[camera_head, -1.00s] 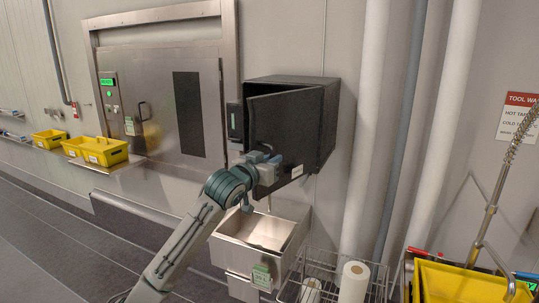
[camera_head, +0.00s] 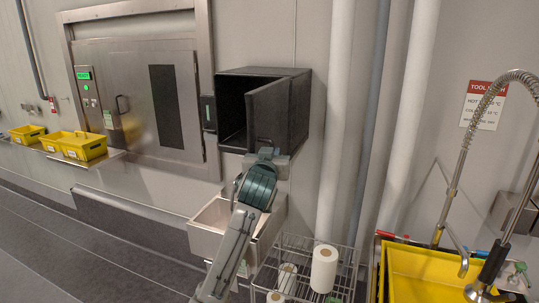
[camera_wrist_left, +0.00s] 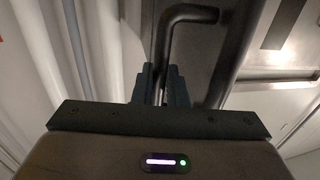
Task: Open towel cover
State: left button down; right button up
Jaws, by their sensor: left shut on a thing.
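The towel cover is a dark box (camera_head: 235,78) on the wall, with its front door (camera_head: 283,108) swung outward, hinged on the right. The dark interior shows to the left of the door. My left gripper (camera_head: 266,154) is at the lower part of the door; its fingertips are hard to make out there. In the left wrist view, my left gripper (camera_wrist_left: 161,84) is shut on the black door handle (camera_wrist_left: 190,14), whose bar runs down between the fingers. My right gripper is not in view.
A metal sink (camera_head: 212,224) is below the box. A wire rack (camera_head: 345,262) with white paper rolls (camera_head: 323,268) stands right of it. White vertical pipes (camera_head: 340,120) run close to the box's right. A yellow bin (camera_head: 420,275) and hose tap (camera_head: 452,185) are further right.

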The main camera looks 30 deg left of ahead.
pick_arm(q)
jog(key=shift+r, duration=0.3)
jog(key=c, duration=1.8)
grip_release()
jog(key=shift+w+f, duration=0.2)
jog(key=shift+f, duration=0.1)
jog(key=b+v, duration=0.4)
jog(key=v, duration=0.6)
jog(key=shift+s, duration=0.35)
